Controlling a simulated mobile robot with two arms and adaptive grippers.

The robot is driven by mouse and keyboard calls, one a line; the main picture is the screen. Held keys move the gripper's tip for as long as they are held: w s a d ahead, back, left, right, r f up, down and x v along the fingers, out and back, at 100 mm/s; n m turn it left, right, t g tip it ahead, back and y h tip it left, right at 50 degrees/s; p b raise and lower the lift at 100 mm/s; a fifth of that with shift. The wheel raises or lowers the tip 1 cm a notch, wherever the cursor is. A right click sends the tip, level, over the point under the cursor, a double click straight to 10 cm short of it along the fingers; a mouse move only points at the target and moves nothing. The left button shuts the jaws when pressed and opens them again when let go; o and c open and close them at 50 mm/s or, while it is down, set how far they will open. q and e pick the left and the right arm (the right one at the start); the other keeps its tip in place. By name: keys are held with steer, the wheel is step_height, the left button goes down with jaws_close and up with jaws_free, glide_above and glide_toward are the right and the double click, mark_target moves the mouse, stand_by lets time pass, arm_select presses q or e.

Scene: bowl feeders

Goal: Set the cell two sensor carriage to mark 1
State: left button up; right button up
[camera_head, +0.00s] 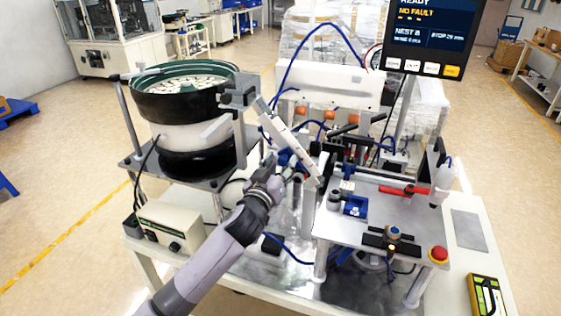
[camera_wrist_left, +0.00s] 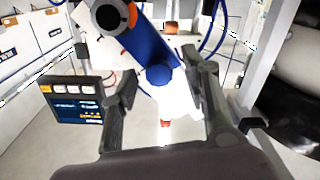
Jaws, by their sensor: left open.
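My left gripper (camera_head: 283,174) is beside the lower part of the inclined grey track (camera_head: 292,140) that comes down from the bowl feeder. In the left wrist view its two fingers (camera_wrist_left: 166,84) are apart, with nothing held between them. A blue part (camera_wrist_left: 150,55) with an orange and black round end (camera_wrist_left: 112,15) is just beyond the fingers; I cannot tell whether they touch it. A blue part (camera_head: 287,157) also shows by the gripper in the head view. I cannot make out the sensor carriage or its marks for certain. My right gripper is not in view.
The bowl feeder (camera_head: 185,90) stands at left, above a control box (camera_head: 172,226). At right is a fixture plate (camera_head: 375,215) with a black knobbed block (camera_head: 392,238) and a red stop button (camera_head: 438,254). A screen (camera_head: 430,35) reading NO FAULT hangs above.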

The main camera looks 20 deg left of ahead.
arm_select(q)
jaws_close()
stand_by(0.6)
stand_by(0.3)
